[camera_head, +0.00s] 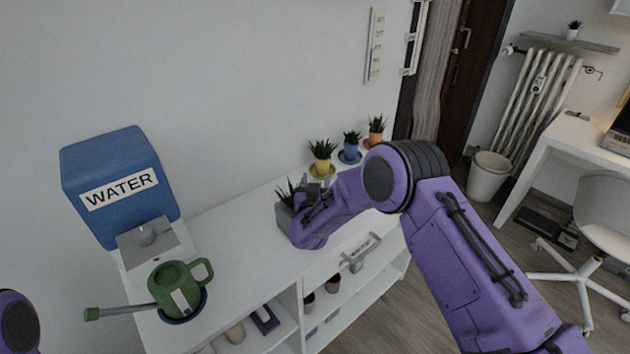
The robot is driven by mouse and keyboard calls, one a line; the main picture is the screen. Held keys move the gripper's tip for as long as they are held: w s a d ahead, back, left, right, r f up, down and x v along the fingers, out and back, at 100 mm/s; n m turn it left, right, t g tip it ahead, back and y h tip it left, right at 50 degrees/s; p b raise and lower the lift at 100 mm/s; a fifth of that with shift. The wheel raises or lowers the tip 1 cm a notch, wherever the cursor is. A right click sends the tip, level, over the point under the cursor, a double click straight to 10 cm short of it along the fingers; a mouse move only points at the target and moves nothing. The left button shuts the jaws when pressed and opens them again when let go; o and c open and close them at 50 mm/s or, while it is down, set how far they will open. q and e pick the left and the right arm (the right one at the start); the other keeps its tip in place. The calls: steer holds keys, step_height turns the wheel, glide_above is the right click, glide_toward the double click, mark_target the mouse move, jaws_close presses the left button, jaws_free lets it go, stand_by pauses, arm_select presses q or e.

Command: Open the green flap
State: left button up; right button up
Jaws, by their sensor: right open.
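I cannot make out a separate green flap in the head view. The largest green thing is the watering can (169,281), with a pale label, a handle on its right and a long spout to the left. It stands in a blue dish on the white shelf desk (240,235). My right gripper (303,238) is at the end of the purple arm, over the desk beside a grey plant pot. The wrist mostly hides its fingers, and I see nothing held in it. Only a purple part of my left arm shows at the lower left; its gripper is outside the view.
A blue water tank (115,182) stands at the back left. Potted plants, in a yellow pot (321,167), a blue pot (351,154) and an orange pot (375,138), line the back edge. A grey handle (352,262) is on the desk's front, above open shelves with small items.

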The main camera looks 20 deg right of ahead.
steer(key=c, duration=0.9)
steer(key=shift+r, duration=0.1)
